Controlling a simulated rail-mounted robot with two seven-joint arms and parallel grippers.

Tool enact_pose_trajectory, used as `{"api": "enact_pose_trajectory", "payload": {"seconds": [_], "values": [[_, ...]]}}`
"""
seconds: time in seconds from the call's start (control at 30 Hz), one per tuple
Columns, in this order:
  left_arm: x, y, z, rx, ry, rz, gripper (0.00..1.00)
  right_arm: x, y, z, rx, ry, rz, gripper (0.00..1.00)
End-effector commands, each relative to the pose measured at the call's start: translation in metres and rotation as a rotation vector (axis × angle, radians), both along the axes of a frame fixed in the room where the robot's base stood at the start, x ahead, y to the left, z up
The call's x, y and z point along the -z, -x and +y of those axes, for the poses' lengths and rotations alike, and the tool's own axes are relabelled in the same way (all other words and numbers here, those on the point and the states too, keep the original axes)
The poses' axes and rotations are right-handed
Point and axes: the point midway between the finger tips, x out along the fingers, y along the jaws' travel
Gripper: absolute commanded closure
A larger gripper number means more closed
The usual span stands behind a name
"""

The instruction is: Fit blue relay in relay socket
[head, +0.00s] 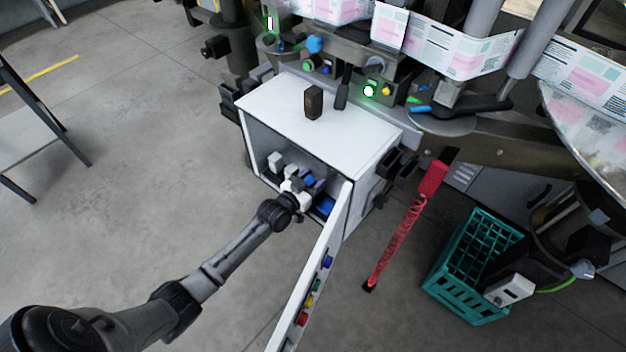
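My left arm reaches from the lower left into the open front of a white cabinet (340,133). My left gripper (301,186) is inside the opening, among small parts. A small blue block (309,181), possibly the blue relay, shows right at the gripper's tip. I cannot tell whether the fingers are shut on it or only beside it. White blocks (275,160) stand in a row to the left of it. A larger blue part (325,205) lies lower right in the cabinet. The relay socket is too small and too covered to make out. My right gripper is not in view.
The cabinet door (310,270) hangs open to the right of my arm, with coloured buttons on it. A dark box (313,102) stands on the cabinet top. A teal crate (470,268) and a red coiled cord (400,240) are at right.

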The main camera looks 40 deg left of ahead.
Motion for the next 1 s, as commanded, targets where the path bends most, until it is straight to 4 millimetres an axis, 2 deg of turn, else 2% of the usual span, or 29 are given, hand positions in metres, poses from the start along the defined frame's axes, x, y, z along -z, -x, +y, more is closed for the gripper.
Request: {"api": "enact_pose_trajectory", "payload": {"seconds": [0.13,0.37,0.47,0.57,1.0], "values": [[0.0,0.0,0.0,0.0,0.0,0.0,0.37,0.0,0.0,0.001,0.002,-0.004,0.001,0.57],[0.0,0.001,0.0,0.0,0.0,0.001,0.37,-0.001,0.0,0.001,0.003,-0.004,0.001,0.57],[-0.001,0.007,0.0,0.0,0.0,0.002,0.37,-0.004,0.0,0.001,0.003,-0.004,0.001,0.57],[-0.002,0.021,0.001,0.0,0.0,0.003,0.37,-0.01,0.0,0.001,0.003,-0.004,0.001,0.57],[-0.006,0.104,0.003,0.0,0.0,0.004,0.37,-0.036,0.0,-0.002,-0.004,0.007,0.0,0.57]]}}
